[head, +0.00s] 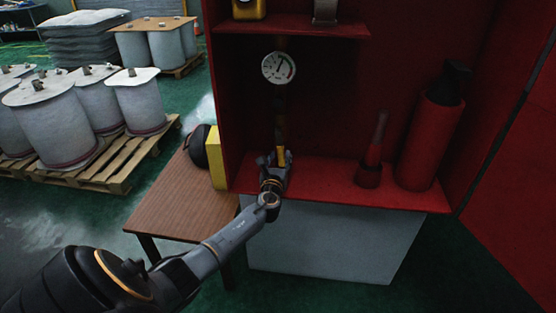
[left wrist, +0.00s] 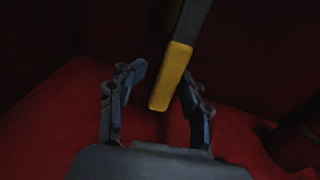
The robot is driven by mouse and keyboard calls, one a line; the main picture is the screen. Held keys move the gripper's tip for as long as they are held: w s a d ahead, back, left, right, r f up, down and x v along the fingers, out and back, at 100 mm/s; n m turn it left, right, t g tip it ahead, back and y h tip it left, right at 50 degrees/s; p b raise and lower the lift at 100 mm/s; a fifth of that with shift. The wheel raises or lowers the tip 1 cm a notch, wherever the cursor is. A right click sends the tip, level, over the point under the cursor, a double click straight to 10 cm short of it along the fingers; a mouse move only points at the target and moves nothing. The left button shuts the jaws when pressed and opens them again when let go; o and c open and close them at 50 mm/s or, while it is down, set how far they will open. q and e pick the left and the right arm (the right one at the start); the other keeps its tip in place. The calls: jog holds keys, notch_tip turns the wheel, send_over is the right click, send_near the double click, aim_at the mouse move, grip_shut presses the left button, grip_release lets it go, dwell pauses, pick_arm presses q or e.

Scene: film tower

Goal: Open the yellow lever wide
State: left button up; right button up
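The yellow lever is a dark bar with a yellow end (left wrist: 171,78), hanging inside the red cabinet below a round gauge (head: 278,68). In the head view its yellow end (head: 281,155) is at my left gripper (head: 275,160). In the left wrist view the left gripper (left wrist: 160,92) is open, with one finger on each side of the yellow end. Gaps show between the fingers and the lever, so they look apart. The lever's upper part is dark and hard to make out. My right gripper is in neither view.
A red extinguisher (head: 430,140) and a red cone-shaped object (head: 372,155) stand on the cabinet's red shelf (head: 320,180), right of the lever. A wooden table (head: 180,205) with dark earmuffs (head: 197,147) and a yellow block (head: 217,158) is at the left. The red door (head: 515,180) stands at right.

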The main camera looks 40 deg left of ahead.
pick_arm(q)
jog(key=shift+d+f, duration=0.1)
jog(key=shift+s+d, duration=0.1)
jog(key=shift+d, duration=0.1)
jog(key=v, duration=1.1)
jog(key=shift+s, duration=0.55)
jog(key=shift+a, duration=0.15)
